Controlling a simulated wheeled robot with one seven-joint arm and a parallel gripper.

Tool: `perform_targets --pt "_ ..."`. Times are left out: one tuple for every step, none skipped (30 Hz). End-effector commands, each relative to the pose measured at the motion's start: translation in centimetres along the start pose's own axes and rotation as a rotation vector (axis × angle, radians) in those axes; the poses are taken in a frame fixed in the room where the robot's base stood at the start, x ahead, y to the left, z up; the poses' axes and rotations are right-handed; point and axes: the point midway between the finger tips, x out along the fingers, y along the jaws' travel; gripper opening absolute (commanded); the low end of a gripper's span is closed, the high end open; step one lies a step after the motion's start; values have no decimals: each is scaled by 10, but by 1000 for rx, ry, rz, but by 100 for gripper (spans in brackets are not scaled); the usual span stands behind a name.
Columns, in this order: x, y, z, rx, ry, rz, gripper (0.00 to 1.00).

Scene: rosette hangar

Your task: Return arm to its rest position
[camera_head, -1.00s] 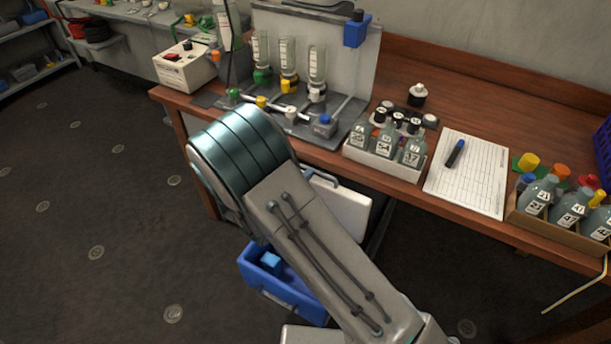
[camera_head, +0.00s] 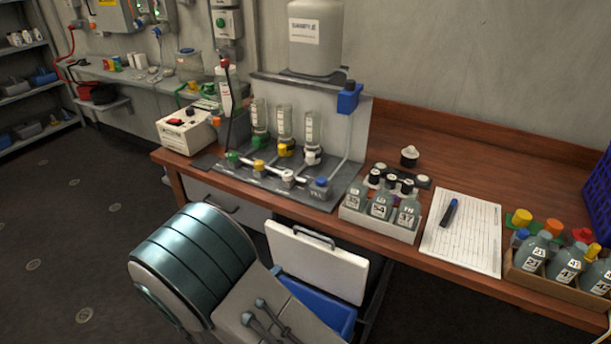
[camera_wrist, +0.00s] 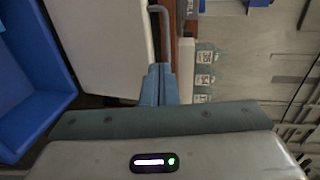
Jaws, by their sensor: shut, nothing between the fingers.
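My gripper (camera_wrist: 159,70) shows in the wrist view as two blue-grey fingers pressed together, with nothing between them. It points toward the open white lid (camera_wrist: 105,45) of the blue cool box (camera_wrist: 30,80); how far apart they are I cannot tell. In the head view only my arm's rounded teal and grey link shows, at the lower left in front of the workbench.
The wooden workbench (camera_head: 470,145) carries a valve rig (camera_head: 275,175), a white bottle rack (camera_head: 375,222), a clipboard sheet (camera_head: 460,235) and a cardboard bottle tray (camera_head: 548,283). The blue box (camera_head: 325,308) with its raised white lid (camera_head: 318,262) stands before the bench. Dark floor is clear at left.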

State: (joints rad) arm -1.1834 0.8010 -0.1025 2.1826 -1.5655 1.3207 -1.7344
Motion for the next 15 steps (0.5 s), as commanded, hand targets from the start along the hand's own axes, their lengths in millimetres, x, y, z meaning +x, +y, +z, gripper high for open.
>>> perform_targets --pt "0 0 0 0 1 0 0" --pt "1 -1 -1 6 6 1 0" --pt "4 -4 -4 26 20 6 0" --pt "6 -6 -8 48 37 11 0" --pt "10 -10 -13 79 59 17 0" --pt "15 -17 -21 136 100 28 0" --pt "20 -23 -30 191 139 37 0" --pt "24 -30 -39 254 182 47 0" --pt "31 -38 -54 349 250 60 0" --pt "35 -45 -66 428 305 66 0" --pt "39 -52 -79 511 363 72 0" --pt "43 -60 -96 625 441 77 0" --pt "45 -66 -108 709 499 76 0" --pt "47 -71 -121 793 557 75 0" --pt "48 -77 -136 905 633 69 0"
